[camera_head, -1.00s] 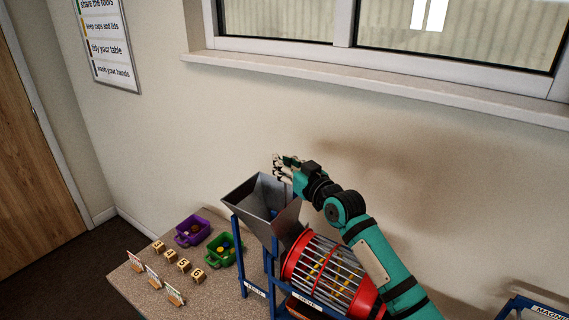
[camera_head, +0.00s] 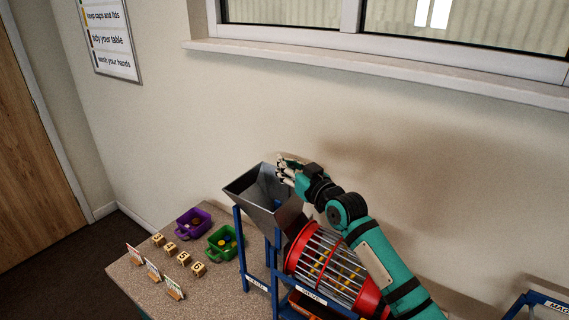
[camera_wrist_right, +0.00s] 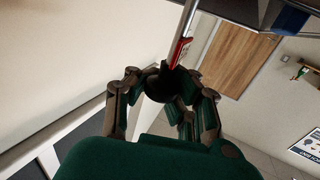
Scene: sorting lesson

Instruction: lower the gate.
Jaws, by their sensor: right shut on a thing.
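The grey metal hopper (camera_head: 245,191) stands on a blue frame at the table's right part. My right gripper (camera_head: 283,168) is at the hopper's back right rim, coming in from the right. In the right wrist view my right gripper (camera_wrist_right: 162,84) is shut around a dark, rounded piece. A red strip with a pale mark (camera_wrist_right: 179,51) rises just beyond the fingertips. I cannot tell where the gate's plate is; the fingers and the hopper wall hide it. A brownish slanted plate (camera_head: 290,214) shows at the hopper's right side. My left gripper is not in view.
A red-ended barred drum (camera_head: 332,270) stands right of the hopper, under my right arm. A purple tub (camera_head: 190,228) and a green tub (camera_head: 221,247) hold small pieces. Several numbered wooden blocks (camera_head: 184,258) and small cards (camera_head: 152,270) stand on the table (camera_head: 212,291).

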